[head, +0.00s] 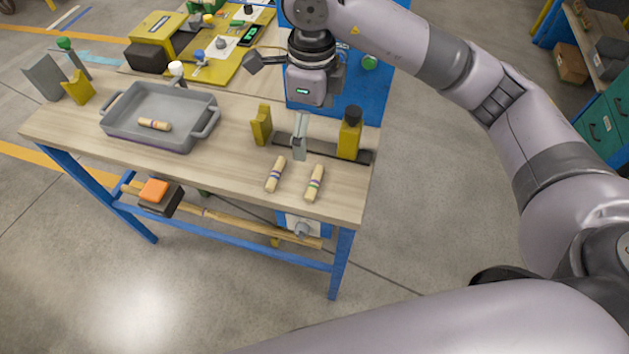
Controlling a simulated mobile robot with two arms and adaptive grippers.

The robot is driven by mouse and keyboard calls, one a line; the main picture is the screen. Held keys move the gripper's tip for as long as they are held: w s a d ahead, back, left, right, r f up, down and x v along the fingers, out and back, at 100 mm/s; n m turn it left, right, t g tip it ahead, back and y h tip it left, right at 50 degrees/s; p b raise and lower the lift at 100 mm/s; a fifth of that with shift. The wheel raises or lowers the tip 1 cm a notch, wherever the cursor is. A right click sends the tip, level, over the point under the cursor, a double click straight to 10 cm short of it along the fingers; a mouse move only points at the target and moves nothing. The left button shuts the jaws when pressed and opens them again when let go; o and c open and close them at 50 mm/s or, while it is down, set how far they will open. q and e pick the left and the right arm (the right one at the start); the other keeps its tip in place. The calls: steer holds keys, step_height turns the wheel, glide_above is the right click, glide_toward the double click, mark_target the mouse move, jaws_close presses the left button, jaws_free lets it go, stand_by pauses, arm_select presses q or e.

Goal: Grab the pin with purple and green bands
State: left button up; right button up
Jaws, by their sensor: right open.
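The pin with purple and green bands (314,183) lies on the wooden table top near its right front corner. A second pale pin (275,174), with purplish-blue bands, lies just left of it, apart from it. A third pin (154,124), with reddish and purple bands, lies in the grey tray (204,134). My right gripper (298,75) is open, above and behind the two table pins, near the table's back right. It is well clear of them, and its far finger is partly hidden. My left gripper is not in view.
Yellow blocks and a green-topped post (66,45) are at the left. Bare table lies between tray and pins.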

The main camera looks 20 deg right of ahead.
steer(key=p, duration=0.3)
glide_above(314, 181)
step_height(314, 181, down, 12)
steer(key=shift+s+a+r, duration=0.1)
steer(key=shift+s, duration=0.05)
step_height(314, 181, down, 4)
steer(key=shift+f+p, duration=0.1)
steer(key=shift+p, duration=0.9)
steer(key=shift+f, duration=0.6)
steer(key=shift+w, duration=0.2)
steer(key=shift+c, duration=0.5)
steer(key=c, duration=0.9)
steer(key=shift+o, duration=0.2)
steer(key=shift+r, duration=0.15)
